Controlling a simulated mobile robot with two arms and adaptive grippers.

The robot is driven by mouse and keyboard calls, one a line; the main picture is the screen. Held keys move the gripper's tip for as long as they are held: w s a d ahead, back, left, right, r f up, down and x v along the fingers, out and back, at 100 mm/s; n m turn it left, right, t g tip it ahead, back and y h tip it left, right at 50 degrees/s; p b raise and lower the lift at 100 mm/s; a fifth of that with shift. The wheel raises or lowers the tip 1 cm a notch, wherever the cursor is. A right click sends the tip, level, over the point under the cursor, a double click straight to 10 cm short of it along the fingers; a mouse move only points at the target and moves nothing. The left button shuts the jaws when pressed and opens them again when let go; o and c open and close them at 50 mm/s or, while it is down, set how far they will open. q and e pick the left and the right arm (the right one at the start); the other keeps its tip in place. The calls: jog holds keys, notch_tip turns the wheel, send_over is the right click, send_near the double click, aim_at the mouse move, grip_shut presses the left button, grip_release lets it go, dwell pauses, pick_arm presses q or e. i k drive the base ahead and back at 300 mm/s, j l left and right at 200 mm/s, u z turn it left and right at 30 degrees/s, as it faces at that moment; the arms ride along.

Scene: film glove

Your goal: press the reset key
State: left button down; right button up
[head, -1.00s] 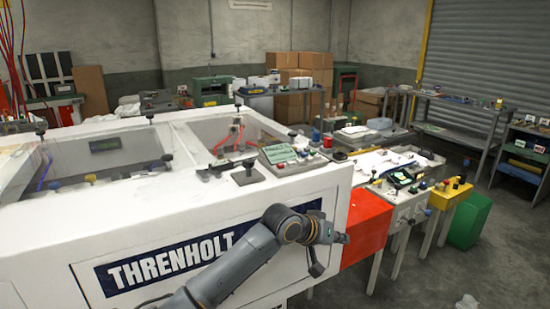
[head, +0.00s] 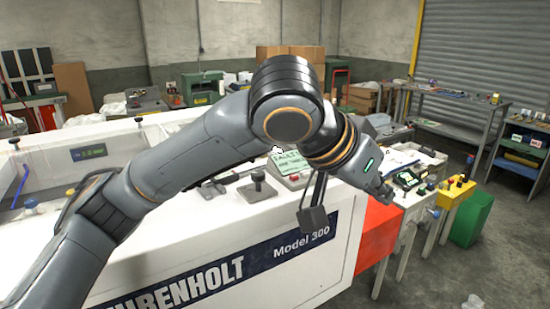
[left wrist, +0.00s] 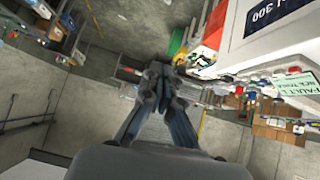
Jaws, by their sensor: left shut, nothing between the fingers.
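The white machine (head: 320,245), marked Model 300, has a control panel on its top with a green display (head: 288,160). The display text is partly hidden by my left arm, and I cannot make out the reset key. In the left wrist view the green display (left wrist: 294,86) shows tilted at the right edge, beginning with "FAULT". My left gripper (head: 386,195) is beyond the panel, out to the right near the machine's end, and points down and right. In the left wrist view the fingertips (left wrist: 158,76) are together and empty. My right gripper is out of view.
A black joystick-like knob (head: 258,178) stands on the machine top left of the display. A red block (head: 377,235), a yellow stand (head: 457,192) and a green bin (head: 470,218) are at the right. Open floor lies beyond them.

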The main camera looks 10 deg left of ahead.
aim_at(293, 178)
jog(key=i+j, duration=0.5)
jog(key=j, duration=0.25)
jog(key=i+j, duration=0.25)
jog(key=j, duration=0.1)
